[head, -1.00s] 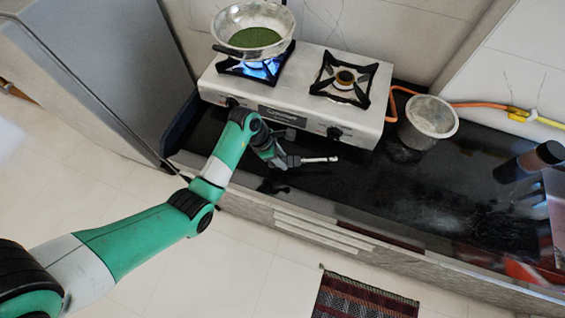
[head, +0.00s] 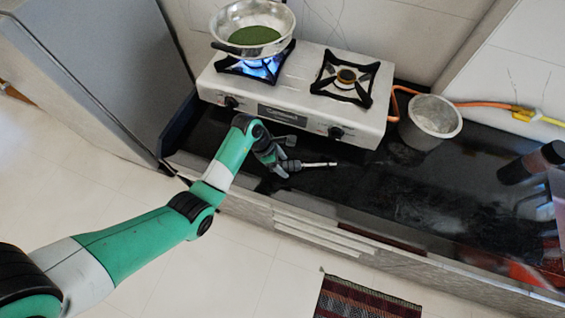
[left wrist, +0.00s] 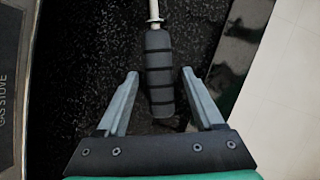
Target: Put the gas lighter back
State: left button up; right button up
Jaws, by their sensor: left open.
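The gas lighter has a black ribbed handle (left wrist: 159,72) and a thin metal rod (head: 318,164). It lies on the black counter in front of the stove. In the left wrist view its handle reaches between the fingers of my left gripper (left wrist: 158,92), with a gap on each side. My left gripper (head: 282,165) is open around the handle end and appears not to touch it. My right gripper is not in view.
The stove (head: 290,95) stands behind, with a lit left burner under a pan of green food (head: 254,36). The counter (head: 400,190) between is mostly clear.

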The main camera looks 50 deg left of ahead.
pick_arm(q)
jog(key=p+v, duration=0.5)
jog(key=v, duration=0.7)
jog(key=shift+r, duration=0.2)
